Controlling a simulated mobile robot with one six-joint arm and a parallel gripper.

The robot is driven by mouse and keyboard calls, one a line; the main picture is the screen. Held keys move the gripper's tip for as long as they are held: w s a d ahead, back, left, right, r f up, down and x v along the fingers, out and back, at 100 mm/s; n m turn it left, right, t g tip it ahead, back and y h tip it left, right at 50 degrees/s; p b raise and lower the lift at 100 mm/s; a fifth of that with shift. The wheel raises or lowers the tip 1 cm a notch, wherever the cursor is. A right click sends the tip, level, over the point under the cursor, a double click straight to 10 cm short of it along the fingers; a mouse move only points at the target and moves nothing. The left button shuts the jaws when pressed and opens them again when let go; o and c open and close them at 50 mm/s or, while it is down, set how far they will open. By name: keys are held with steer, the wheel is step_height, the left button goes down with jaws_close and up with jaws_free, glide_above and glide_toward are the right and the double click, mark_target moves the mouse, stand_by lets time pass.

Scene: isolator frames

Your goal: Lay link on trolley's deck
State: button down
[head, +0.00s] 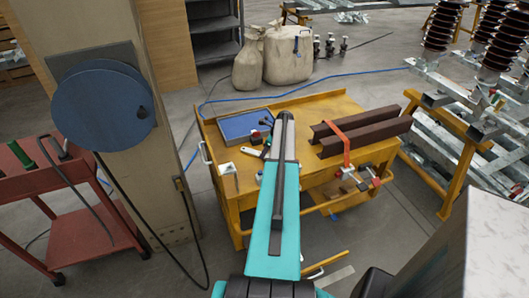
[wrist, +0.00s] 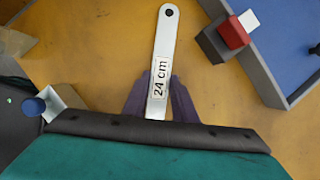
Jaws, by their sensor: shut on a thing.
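The link is a flat light-grey bar with a hole at its far end and a "24 cm" label; it shows in the wrist view (wrist: 167,45). My gripper (wrist: 161,85) is shut on it, with one dark finger on each side near the label. The link's near end is hidden. In the head view a pale end of the link (head: 250,152) shows beside my teal arm, low over or on the yellow bench (head: 315,180); I cannot tell if it touches. My gripper is hidden there behind the arm. A red trolley (head: 90,235) with an upper and a lower deck stands at the left.
A pillar with a blue reel (head: 103,107) stands between trolley and bench. A green-handled tool (head: 20,154) lies on the trolley's top.

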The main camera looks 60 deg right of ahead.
stand_by(0.4)
steer(key=c, duration=1.5)
jaws_free()
steer(key=shift+f, duration=0.15)
steer(key=shift+o, duration=0.2)
steer(key=shift+r, duration=0.2)
steer(key=b+v, duration=0.3)
steer(key=v, duration=0.9)
